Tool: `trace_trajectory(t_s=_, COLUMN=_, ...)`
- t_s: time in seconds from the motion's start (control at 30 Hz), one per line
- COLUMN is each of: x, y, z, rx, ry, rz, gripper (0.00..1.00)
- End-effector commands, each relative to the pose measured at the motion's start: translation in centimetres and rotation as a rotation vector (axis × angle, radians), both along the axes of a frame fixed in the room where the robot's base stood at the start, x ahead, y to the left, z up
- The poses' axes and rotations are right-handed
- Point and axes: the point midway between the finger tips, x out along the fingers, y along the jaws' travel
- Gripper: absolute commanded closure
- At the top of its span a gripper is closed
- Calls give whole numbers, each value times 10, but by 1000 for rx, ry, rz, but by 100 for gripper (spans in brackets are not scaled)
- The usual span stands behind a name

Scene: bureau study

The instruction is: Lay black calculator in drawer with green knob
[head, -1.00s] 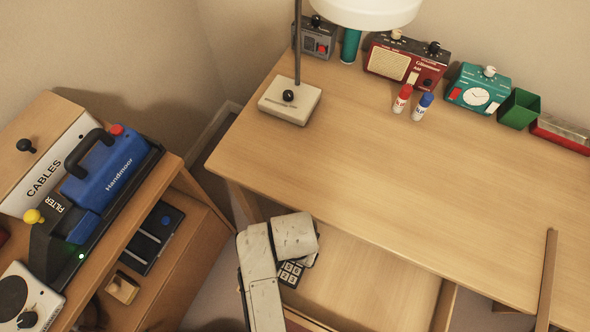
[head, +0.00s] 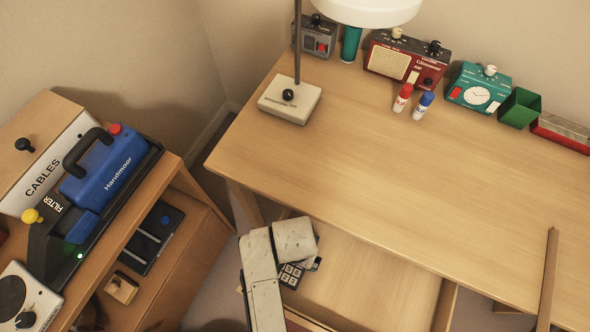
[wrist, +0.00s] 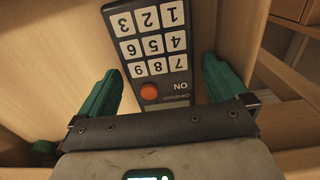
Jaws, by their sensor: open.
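The black calculator (wrist: 154,45), with white number keys and a red button, lies on the wooden floor of the open drawer (head: 370,285). In the head view only part of the calculator (head: 291,274) shows beside my arm. My gripper (wrist: 160,70) is open, with its green fingers on either side of the calculator's lower end and a small gap at each side. In the head view my arm hides the fingers. A dark green round piece (wrist: 43,148), possibly the drawer's green knob, shows at lower left in the wrist view.
The desk (head: 400,180) overhangs the drawer's back. A lamp base (head: 290,100), a red radio (head: 405,62) and two small bottles stand on it. At left, a wooden shelf unit (head: 180,200) carries a blue case (head: 105,170). An upright wooden bar (head: 548,280) stands at right.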

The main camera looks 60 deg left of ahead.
Motion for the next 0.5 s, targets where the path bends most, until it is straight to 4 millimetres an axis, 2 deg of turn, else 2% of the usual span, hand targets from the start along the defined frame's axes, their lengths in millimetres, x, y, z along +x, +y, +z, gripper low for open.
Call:
trace_trajectory(t_s=0.17, x=0, y=1, z=11, rx=2, ry=-1, rz=0, gripper=0)
trace_trajectory(t_s=0.5, x=1, y=1, z=77, rx=5, ry=-2, rz=0, gripper=0)
